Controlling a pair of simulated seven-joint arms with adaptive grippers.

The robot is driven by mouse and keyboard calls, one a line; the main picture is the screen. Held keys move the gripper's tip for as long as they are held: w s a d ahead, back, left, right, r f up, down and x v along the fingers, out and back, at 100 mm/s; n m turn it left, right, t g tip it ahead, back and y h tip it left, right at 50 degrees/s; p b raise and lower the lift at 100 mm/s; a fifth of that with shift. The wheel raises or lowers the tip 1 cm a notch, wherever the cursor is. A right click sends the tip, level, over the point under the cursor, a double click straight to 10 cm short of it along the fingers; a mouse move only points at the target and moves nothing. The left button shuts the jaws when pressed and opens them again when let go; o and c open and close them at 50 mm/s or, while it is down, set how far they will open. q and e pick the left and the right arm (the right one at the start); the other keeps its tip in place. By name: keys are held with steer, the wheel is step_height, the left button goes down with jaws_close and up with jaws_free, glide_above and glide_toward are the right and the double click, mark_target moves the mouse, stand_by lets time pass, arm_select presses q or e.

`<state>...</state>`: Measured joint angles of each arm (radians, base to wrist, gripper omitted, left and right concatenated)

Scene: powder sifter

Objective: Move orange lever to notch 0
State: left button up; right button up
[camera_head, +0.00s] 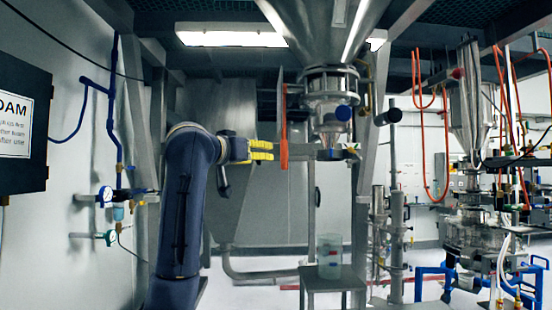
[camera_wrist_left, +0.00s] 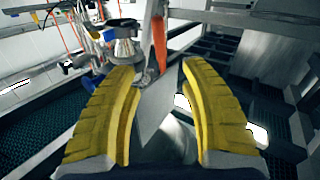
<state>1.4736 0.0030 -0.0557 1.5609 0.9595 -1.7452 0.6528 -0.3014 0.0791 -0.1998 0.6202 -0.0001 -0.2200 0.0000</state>
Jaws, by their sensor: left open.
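The orange lever (camera_head: 284,128) hangs upright on the left side of the valve under the steel hopper (camera_head: 325,25). In the left wrist view the orange lever (camera_wrist_left: 159,42) shows beyond and between my fingertips. My left gripper (camera_head: 268,151) has yellow fingers and points right toward the lever's lower part, close to it. In the left wrist view the left gripper (camera_wrist_left: 160,70) is open with nothing between its fingers. I cannot make out any notch numbers. My right gripper is in neither view.
A clear container (camera_head: 329,256) stands on a small metal table (camera_head: 334,282) below the valve. A steel frame post (camera_head: 366,120) rises just right of the valve. Gauges and blue pipes (camera_head: 118,190) are on the left wall.

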mark_target(283, 156)
arm_select(q)
steer(key=x, duration=1.6)
steer(key=shift+w+d, duration=0.1)
jaws_close()
stand_by(0.3)
